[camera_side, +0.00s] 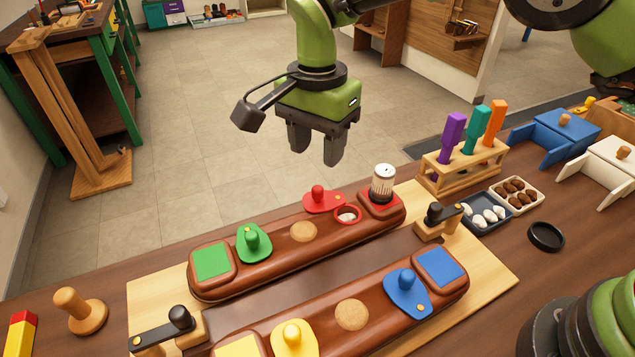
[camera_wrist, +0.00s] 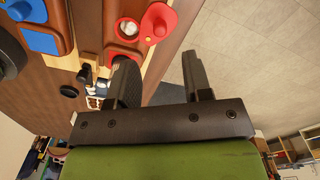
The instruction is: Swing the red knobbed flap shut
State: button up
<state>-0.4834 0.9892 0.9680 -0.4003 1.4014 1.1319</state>
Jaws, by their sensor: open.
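The red knobbed flap (camera_side: 321,203) sits swung out at the far edge of the rear brown rail (camera_side: 275,249). Beside it a red-rimmed round opening (camera_side: 347,214) lies uncovered, with something pale inside. The flap also shows in the wrist view (camera_wrist: 160,18), next to the opening (camera_wrist: 128,29). My gripper (camera_side: 317,152) is open and empty, pointing down. It hangs above and beyond the flap, apart from it. In the wrist view my gripper's two fingers (camera_wrist: 158,60) stand wide apart, with the flap beyond them.
A white-and-dark jar (camera_side: 383,180) stands on the rail's end, close to the opening. Green (camera_side: 254,245), blue (camera_side: 408,297) and yellow (camera_side: 294,343) knobbed flaps lie on the rails. A black-knobbed latch (camera_side: 436,218) and tool rack (camera_side: 462,168) are at the right.

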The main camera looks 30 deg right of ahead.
aim_at(318, 188)
notch_tip(318, 188, down, 8)
jog(key=shift+r, duration=0.1)
